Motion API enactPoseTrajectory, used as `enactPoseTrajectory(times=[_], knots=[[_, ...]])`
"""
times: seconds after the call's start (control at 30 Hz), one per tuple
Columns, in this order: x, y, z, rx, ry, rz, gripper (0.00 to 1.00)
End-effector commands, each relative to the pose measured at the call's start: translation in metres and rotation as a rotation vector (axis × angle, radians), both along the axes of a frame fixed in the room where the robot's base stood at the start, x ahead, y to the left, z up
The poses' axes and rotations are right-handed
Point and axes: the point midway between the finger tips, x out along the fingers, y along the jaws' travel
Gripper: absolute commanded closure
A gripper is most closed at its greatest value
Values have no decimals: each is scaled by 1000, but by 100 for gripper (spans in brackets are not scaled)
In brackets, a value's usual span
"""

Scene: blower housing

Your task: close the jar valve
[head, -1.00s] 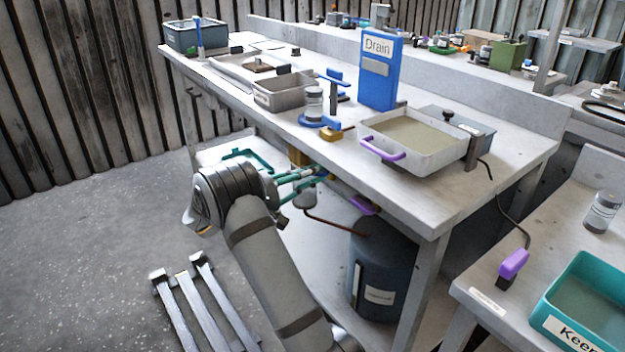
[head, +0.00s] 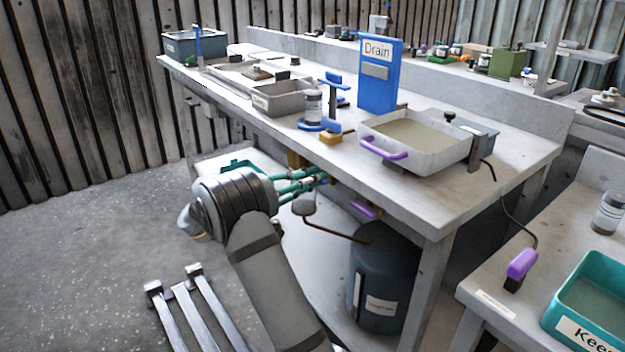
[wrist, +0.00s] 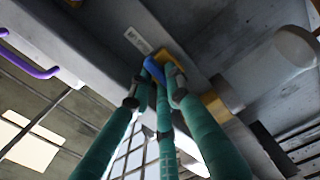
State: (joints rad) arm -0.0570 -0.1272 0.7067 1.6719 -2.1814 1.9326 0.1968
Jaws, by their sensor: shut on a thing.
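My gripper (head: 322,178) has teal fingers and reaches under the front edge of the workbench. In the wrist view its fingertips (wrist: 154,82) close around a short blue lever (wrist: 153,68). The lever joins a yellow fitting (wrist: 171,62) on the underside of the bench; I take this to be the jar valve. The fingers cover part of the lever, so its exact angle is unclear.
A dark tank (head: 383,270) stands under the bench, with a brown pipe and a round cup (head: 303,207) close to my fingers. A purple handle (head: 364,208) is to the right. A white tray (head: 412,150) and blue Drain sign (head: 380,80) stand above.

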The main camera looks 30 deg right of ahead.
Motion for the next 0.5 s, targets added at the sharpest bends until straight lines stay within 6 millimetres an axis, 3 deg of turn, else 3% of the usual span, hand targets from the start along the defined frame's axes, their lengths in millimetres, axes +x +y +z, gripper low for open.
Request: enactPoseTrajectory(times=[0.2, 0.23, 0.5], knots=[[0, 0, 0, 1, -2, -1, 100], [0, 0, 0, 1, -2, -1, 82], [0, 0, 0, 0, 0, -1, 67]])
